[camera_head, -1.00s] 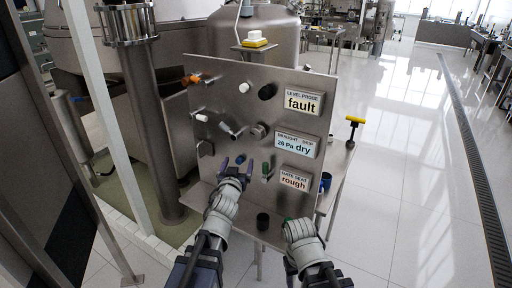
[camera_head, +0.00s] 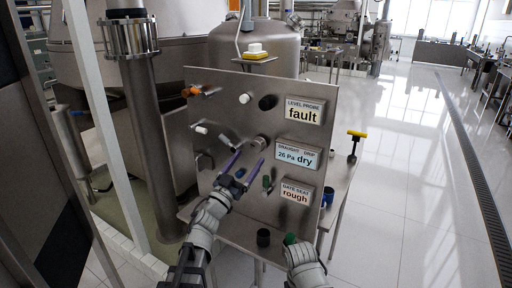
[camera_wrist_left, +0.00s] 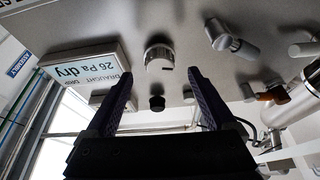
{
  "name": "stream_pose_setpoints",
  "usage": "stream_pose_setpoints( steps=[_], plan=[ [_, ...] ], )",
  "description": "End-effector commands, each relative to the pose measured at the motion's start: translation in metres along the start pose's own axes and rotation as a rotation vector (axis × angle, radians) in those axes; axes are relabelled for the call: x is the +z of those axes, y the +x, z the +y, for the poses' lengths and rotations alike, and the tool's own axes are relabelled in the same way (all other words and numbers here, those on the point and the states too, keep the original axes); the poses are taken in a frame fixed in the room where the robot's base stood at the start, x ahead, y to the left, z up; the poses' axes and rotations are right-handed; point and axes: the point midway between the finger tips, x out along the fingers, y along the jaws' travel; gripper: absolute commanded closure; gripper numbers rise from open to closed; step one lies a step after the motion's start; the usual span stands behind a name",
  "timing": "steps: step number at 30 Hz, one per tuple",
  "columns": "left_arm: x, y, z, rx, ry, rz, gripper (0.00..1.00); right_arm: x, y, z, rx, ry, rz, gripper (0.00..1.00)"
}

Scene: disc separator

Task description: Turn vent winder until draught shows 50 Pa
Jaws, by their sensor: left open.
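The draught display (camera_head: 297,157) on the steel panel reads 26 Pa, with "dry" beside it. It also shows tilted in the left wrist view (camera_wrist_left: 84,72). A round metal knob (camera_head: 259,143), possibly the vent winder, sits left of the display; I see no label on it. In the left wrist view the knob (camera_wrist_left: 159,54) has a dark mark and lies beyond the fingertips, between their lines. My left gripper (camera_head: 250,161) is open and empty, pointing at the knob, apart from it. My right arm's wrist (camera_head: 303,258) is low at right; its fingers are hidden.
Displays read "fault" (camera_head: 304,114) and "rough" (camera_head: 296,195). A black cup (camera_head: 263,237) stands on the ledge below.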

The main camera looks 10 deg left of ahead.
Motion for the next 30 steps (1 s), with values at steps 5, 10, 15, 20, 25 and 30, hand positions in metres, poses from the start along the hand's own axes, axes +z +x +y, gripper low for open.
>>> stream_pose_setpoints(
  steps=[5, 10, 15, 20, 25, 30],
  plan=[
    [-0.002, 0.032, -0.001, 0.002, 0.000, 0.000, 0.11, 0.001, -0.014, 0.001, 0.000, 0.000, 0.000, 0.43],
    [-0.001, 0.055, -0.001, 0.000, 0.000, 0.000, 0.11, 0.001, -0.022, 0.002, 0.000, 0.000, 0.000, 0.43],
    [0.000, 0.060, 0.000, -0.001, 0.001, -0.001, 0.11, 0.001, -0.023, 0.002, 0.000, 0.000, 0.000, 0.43],
    [0.000, 0.059, 0.000, -0.001, 0.001, -0.001, 0.11, 0.001, -0.022, 0.002, 0.000, 0.000, 0.000, 0.43],
    [0.000, 0.059, 0.000, -0.001, 0.001, 0.000, 0.29, 0.001, -0.022, 0.002, 0.000, 0.000, 0.000, 0.43],
    [0.000, 0.059, 0.000, -0.001, 0.001, 0.000, 0.48, 0.001, -0.022, 0.002, 0.000, 0.000, 0.000, 0.43]
  ],
)
